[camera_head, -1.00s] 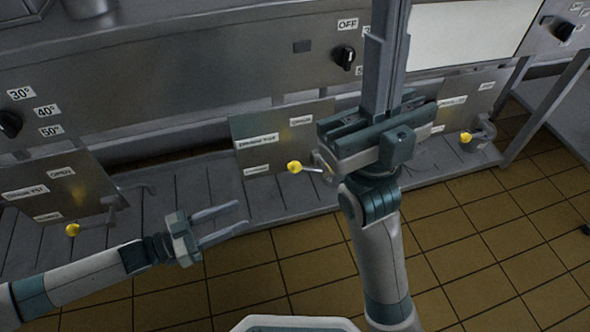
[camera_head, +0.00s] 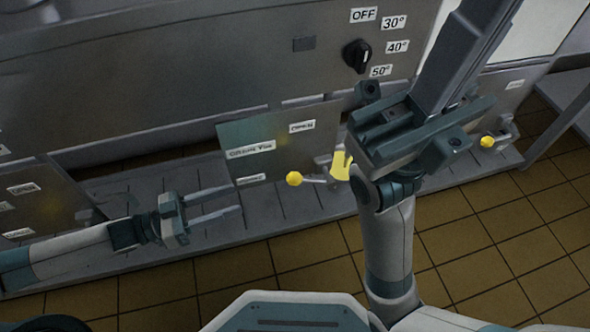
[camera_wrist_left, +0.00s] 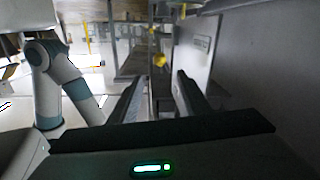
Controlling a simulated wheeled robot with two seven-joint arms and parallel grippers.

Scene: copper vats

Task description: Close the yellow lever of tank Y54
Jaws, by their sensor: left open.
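A lever with a yellow ball knob (camera_head: 294,179) sticks out leftward below the middle metal panel (camera_head: 270,162). The panel's tank label is too blurred to read surely. My left gripper (camera_head: 236,201) is open and empty, left of the knob and apart from it, its fingers pointing right toward it. In the left wrist view a yellow knob (camera_wrist_left: 159,60) shows ahead, between the directions of the two open fingers (camera_wrist_left: 158,90). My right gripper (camera_head: 478,25) points up, close to the head camera; its jaw opening is unclear. It stands right of the lever.
Another yellow knob (camera_head: 487,142) is at the right. A black dial (camera_head: 357,55) sits on the vat front above. A second panel (camera_head: 35,205) is at the left. A slatted grey ledge (camera_head: 265,215) runs below the panels. A pale yellow shape (camera_head: 341,165) shows beside my right gripper.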

